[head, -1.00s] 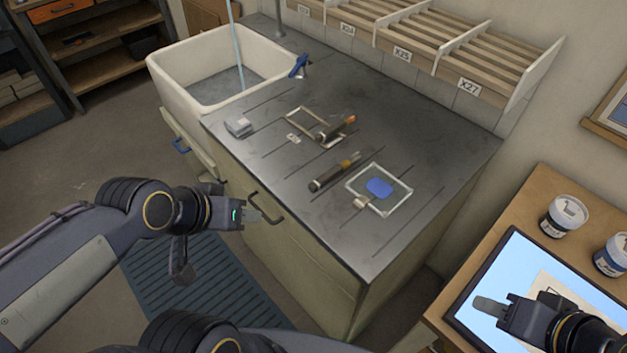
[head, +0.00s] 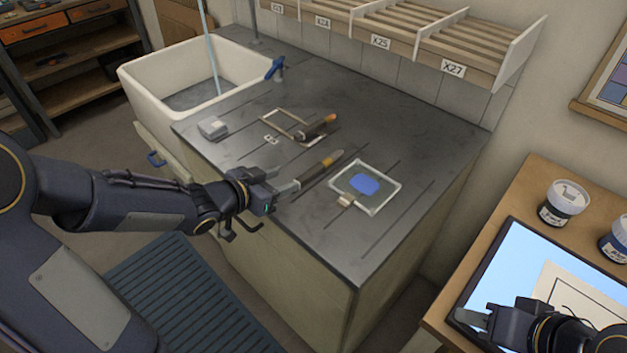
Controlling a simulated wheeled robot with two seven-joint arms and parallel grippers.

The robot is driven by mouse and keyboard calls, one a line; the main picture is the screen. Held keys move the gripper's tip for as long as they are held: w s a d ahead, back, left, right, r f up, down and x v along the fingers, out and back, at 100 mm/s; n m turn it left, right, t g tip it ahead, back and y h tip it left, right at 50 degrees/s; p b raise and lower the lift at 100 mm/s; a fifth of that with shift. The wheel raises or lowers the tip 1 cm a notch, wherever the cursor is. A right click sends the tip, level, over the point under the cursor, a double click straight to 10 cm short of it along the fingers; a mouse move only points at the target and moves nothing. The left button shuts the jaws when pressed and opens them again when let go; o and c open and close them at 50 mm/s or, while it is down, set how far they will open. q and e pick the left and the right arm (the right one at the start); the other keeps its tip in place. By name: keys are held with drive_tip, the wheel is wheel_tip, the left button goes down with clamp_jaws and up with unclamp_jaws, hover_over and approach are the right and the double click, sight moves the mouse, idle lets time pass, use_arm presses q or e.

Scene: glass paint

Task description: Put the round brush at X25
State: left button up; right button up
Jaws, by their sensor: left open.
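Two brush-like tools lie on the dark worktop: a nearer one (head: 325,165) with a yellow-orange band, and a farther one (head: 316,127) with an orange-brown end, lying across a glass frame (head: 284,122). I cannot tell which is the round brush. The X25 label (head: 380,42) is on the wooden rack (head: 434,47) on the back wall, above the worktop. My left gripper (head: 288,187) is open at the near-left end of the nearer tool and partly hides it; contact is unclear. My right gripper (head: 472,318) is over the lit panel at the lower right; its jaw opening is unclear.
A glass pane (head: 390,203) with a blue patch lies right of the nearer tool. A grey block (head: 212,128) and a white sink (head: 134,82) are to the left. Paint jars (head: 562,204) stand on the wooden table (head: 545,176). The worktop's right part is clear.

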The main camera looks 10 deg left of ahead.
sight(308, 173)
use_arm(q)
drive_tip(key=shift+w+d+f, duration=0.1)
drive_tip(key=shift+d+f, duration=0.25)
drive_tip(key=shift+d, duration=0.1)
drive_tip(key=shift+w+d+f+m+h, duration=0.1)
drive_tip(key=shift+w+d+m+h, duration=0.1)
drive_tip(key=shift+d+m+h, duration=0.15)
drive_tip(key=x, duration=0.7)
drive_tip(key=shift+w+a+r, duration=0.1)
drive_tip(key=shift+w+r, duration=0.05)
drive_tip(key=shift+r, duration=0.1)
drive_tip(key=shift+c, duration=0.3)
clamp_jaws()
